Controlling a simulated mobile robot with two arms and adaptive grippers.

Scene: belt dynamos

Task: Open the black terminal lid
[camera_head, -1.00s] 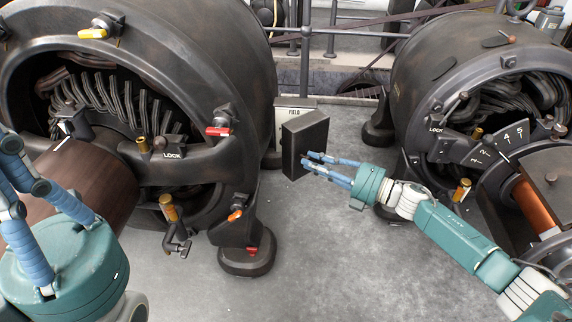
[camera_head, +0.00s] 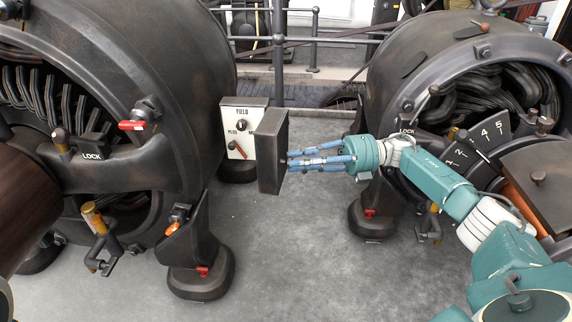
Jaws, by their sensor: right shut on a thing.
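The black terminal lid (camera_head: 270,155) is a dark, thick slab standing upright beside a pale panel (camera_head: 241,128) between the two dynamos. The panel's face, marked FIELD and PLUG, shows uncovered to the left of the lid, with a black knob and an orange-tipped lever. The lid stands out from the panel, toward me and to the right. My right gripper (camera_head: 292,162) reaches in from the right with its blue fingers close together, shut on the lid's right side. The exact grip point is hidden behind the fingers. My left gripper is out of view.
A large dark dynamo (camera_head: 180,70) with a red-handled lever (camera_head: 132,125) fills the left. A second dynamo (camera_head: 400,70) with a numbered dial (camera_head: 482,147) stands on the right, close to my right arm. The grey floor (camera_head: 290,260) between them is clear.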

